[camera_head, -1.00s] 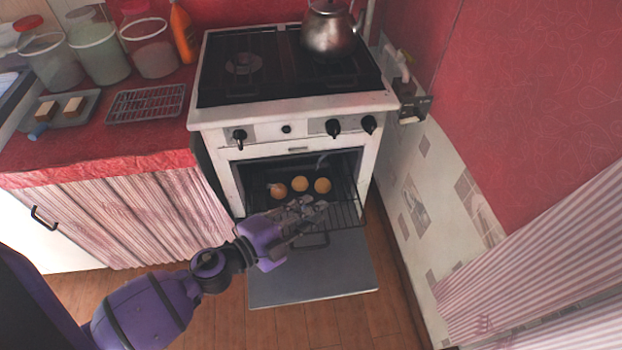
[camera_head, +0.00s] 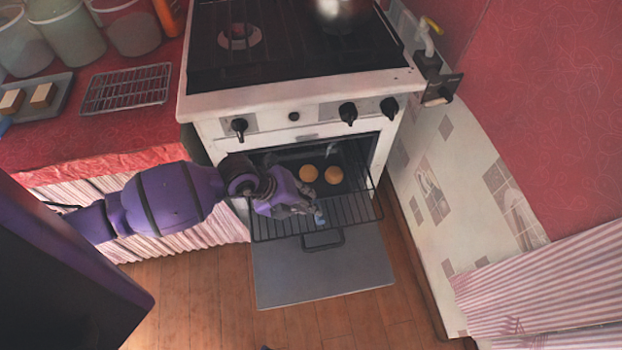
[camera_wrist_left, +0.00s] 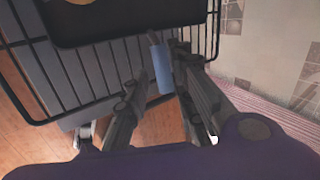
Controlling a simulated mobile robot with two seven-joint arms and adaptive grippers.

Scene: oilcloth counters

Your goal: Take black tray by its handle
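The black tray (camera_head: 347,174) sits in the open oven on the wire rack, carrying round buns (camera_head: 333,175); two show. Its blue handle (camera_head: 320,218) points outward from the tray. In the left wrist view the black tray (camera_wrist_left: 100,20) is at the top and the blue handle (camera_wrist_left: 161,70) stands between the fingers. My left gripper (camera_head: 307,207) is over the rack at the handle. Its fingers (camera_wrist_left: 155,78) are apart, one on each side of the handle, with a gap on the left side. Contact on the right side is unclear. My right gripper is not in view.
The wire rack (camera_head: 275,228) sticks out over the lowered oven door (camera_head: 325,270). A metal kettle (camera_head: 343,14) stands on the stove (camera_head: 295,100). The counter at left holds a grey tray (camera_head: 58,100) and a cooling rack (camera_head: 125,88). A wall is close on the right.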

